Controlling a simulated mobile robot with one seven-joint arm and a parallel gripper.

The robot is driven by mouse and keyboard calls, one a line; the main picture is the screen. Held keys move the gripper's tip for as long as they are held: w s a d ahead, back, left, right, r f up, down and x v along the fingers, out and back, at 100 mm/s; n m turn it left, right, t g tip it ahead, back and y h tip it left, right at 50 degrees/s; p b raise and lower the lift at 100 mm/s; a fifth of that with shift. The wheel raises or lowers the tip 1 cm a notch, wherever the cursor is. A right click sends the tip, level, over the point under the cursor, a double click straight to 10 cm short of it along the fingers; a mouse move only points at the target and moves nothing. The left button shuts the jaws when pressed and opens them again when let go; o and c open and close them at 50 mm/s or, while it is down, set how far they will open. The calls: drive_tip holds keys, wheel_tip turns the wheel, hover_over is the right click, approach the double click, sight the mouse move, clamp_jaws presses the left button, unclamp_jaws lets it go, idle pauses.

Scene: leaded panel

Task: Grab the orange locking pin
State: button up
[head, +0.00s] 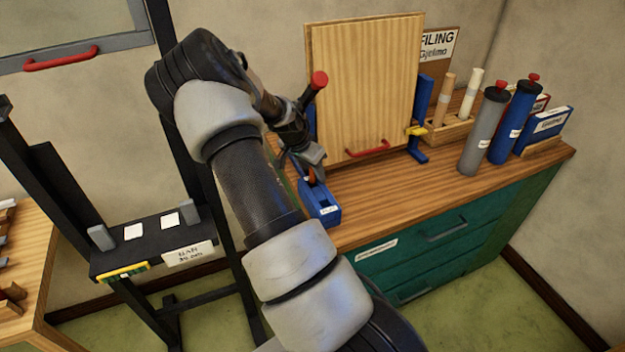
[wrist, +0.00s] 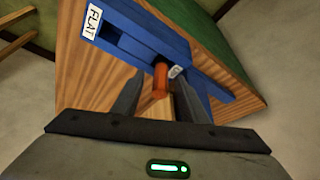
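The orange locking pin (wrist: 161,78) stands out of a blue fixture (wrist: 125,38) with a white "FLAT" label. In the head view the pin (head: 311,175) shows as a small orange bit just under my gripper, above the blue fixture (head: 320,204) at the bench's left end. My gripper (wrist: 158,92) is open. In the wrist view its two dark fingers point at the pin, one to each side, with gaps visible. I cannot tell how deep the pin sits between them. My arm hides part of the fixture in the head view.
A wooden panel (head: 362,85) with a red handle (head: 368,151) stands upright right beside my gripper. A blue support (head: 418,148) with a yellow piece is at its right. Grey (head: 483,130) and blue (head: 514,121) bottles stand farther right. A black rack (head: 150,240) is at left.

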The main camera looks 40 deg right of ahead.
drive_tip(key=shift+c, duration=0.5)
clamp_jaws()
drive_tip(key=shift+r, duration=0.15)
